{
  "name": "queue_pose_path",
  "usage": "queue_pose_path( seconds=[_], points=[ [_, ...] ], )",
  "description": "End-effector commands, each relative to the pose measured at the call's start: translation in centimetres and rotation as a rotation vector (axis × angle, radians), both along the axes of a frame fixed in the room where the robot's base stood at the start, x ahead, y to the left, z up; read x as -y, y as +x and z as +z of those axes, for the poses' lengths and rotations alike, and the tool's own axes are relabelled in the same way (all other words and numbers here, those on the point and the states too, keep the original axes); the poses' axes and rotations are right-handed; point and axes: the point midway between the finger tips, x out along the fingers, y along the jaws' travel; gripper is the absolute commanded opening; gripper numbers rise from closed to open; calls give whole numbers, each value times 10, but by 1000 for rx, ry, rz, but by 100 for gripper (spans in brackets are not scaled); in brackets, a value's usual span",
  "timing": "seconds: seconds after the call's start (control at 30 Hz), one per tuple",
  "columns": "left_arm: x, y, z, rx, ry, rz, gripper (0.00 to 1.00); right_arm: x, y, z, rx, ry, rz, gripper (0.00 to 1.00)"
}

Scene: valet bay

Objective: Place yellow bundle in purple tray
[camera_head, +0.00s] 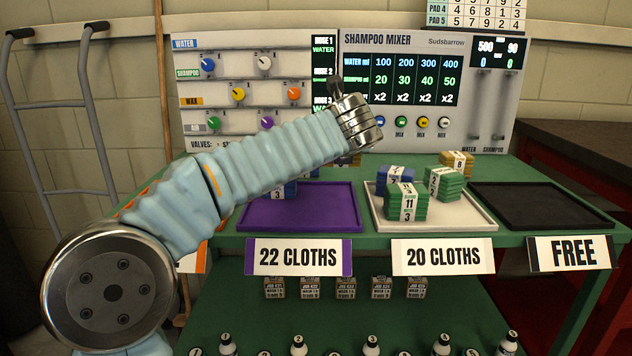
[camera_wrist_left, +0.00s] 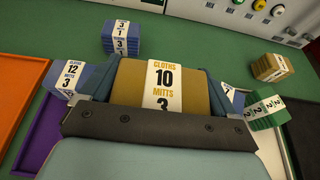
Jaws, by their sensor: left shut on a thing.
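My left gripper (camera_wrist_left: 160,92) is shut on the yellow bundle (camera_wrist_left: 128,78), which has a white label reading cloths 10, mitts 3. In the head view my left arm hides that bundle and the fingertips. The purple tray (camera_head: 310,217), marked 22 cloths, lies on the green table below my left forearm; part of it shows at left in the left wrist view (camera_wrist_left: 42,148). A blue bundle (camera_head: 286,190) sits at the tray's left, labelled 12 cloths, 3 mitts in the left wrist view (camera_wrist_left: 66,82). Whether the held bundle touches anything is hidden. My right gripper is not in view.
The white tray (camera_head: 462,220), marked 20 cloths, holds green bundles (camera_head: 406,208) and a blue bundle (camera_head: 396,175). Another yellow bundle (camera_head: 457,162) stands behind it. The black tray (camera_head: 530,205), marked free, is empty. The mixer panel (camera_head: 425,85) rises behind the table.

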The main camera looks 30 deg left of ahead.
Motion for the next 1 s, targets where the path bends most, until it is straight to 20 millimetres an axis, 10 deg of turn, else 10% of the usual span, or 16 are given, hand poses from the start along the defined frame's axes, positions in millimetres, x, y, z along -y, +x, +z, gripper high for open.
queue_pose_path(
  seconds=[0.7, 1.0],
  points=[
    [-49, 34, -93, 0, 0, -1, 55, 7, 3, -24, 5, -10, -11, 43],
    [-49, 34, -95, 2, -1, -1, 55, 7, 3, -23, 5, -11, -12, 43]
  ],
)
